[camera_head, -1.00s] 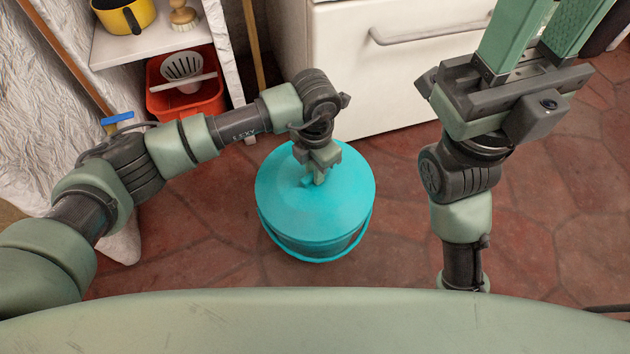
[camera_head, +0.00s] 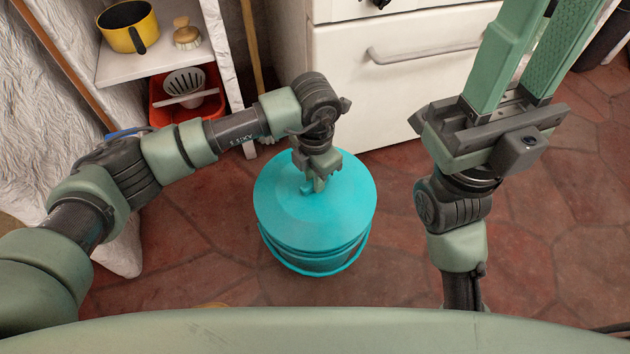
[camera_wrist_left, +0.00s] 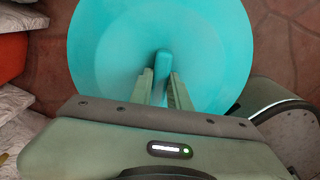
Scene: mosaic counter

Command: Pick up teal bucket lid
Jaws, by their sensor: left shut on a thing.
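The teal bucket lid (camera_head: 318,212) is a round, slightly domed disc in the lower middle of the head view. It also fills the upper middle of the left wrist view (camera_wrist_left: 115,55). The teal bucket (camera_head: 312,262) shows below its front edge; I cannot tell whether a gap separates them. My left gripper (camera_head: 317,183) points down at the lid's centre, shut on its small upright handle (camera_wrist_left: 162,66), which sits between the fingers in the wrist view. My right gripper (camera_head: 538,50) is raised at the upper right, its fingers apart and empty, tips cut off by the frame.
A white oven front (camera_head: 370,105) with a bar handle stands behind the bucket. At the upper left, a white shelf (camera_head: 160,55) carries a yellow pot (camera_head: 118,22) and a brush (camera_head: 187,36), above a red bin (camera_head: 165,114). Red tiled floor (camera_head: 400,255) is clear beside the bucket.

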